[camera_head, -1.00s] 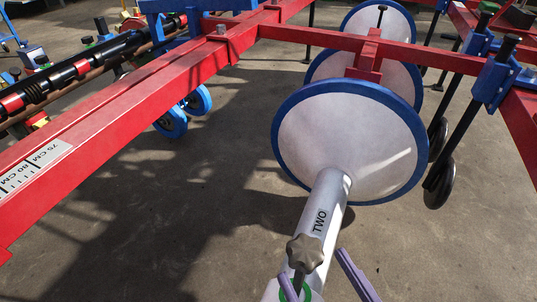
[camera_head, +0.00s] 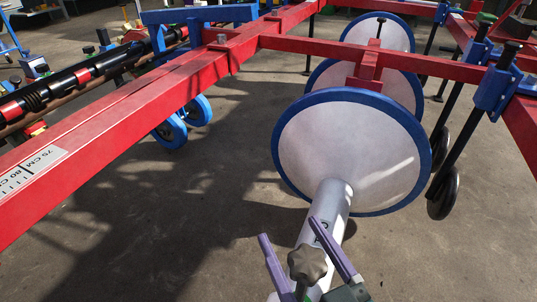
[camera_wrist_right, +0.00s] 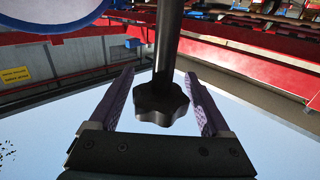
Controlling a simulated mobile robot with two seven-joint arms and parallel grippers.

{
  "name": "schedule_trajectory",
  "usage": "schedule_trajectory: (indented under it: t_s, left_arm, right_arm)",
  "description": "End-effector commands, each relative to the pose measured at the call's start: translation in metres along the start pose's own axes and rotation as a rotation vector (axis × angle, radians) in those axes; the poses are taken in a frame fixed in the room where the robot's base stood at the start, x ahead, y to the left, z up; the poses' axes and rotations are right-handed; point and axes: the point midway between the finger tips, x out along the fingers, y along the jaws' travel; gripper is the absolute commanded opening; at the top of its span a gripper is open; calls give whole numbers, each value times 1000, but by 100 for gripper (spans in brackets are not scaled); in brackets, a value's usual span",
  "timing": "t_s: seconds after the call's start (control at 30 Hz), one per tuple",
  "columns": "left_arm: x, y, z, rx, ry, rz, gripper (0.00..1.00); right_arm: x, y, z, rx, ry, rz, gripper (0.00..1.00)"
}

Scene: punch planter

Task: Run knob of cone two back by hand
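Cone two (camera_head: 331,206) is a pale grey tube on a white disc (camera_head: 345,140) with a blue rim. Its "TWO" label is mostly covered by a finger. The dark star-shaped knob (camera_head: 307,264) sits near the tube's lower end. My right gripper (camera_head: 290,230) has purple fingers, open, one on each side of the knob. In the right wrist view the knob (camera_wrist_right: 161,103) and its black stem are between the spread fingers (camera_wrist_right: 160,100), with a gap on both sides. My left gripper is not in view.
A red frame beam (camera_head: 120,120) with a centimetre scale (camera_head: 30,170) runs along the left. A red crossbar (camera_head: 320,46) passes behind the disc. Small black wheels (camera_head: 443,193) stand at the right. The floor left of the tube is clear.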

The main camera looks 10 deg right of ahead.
Motion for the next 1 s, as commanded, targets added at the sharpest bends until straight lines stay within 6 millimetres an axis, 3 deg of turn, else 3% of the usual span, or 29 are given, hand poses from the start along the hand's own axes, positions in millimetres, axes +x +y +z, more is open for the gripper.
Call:
schedule_trajectory:
  t_s: [0.07,0.67,1.0]
  left_arm:
    - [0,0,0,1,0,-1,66]
    - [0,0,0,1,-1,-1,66]
    - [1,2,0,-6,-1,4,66]
  right_arm:
    - [0,0,0,0,0,0,71]
    - [0,0,0,0,0,-1,4]
    - [0,-1,1,-4,-1,-48,2]
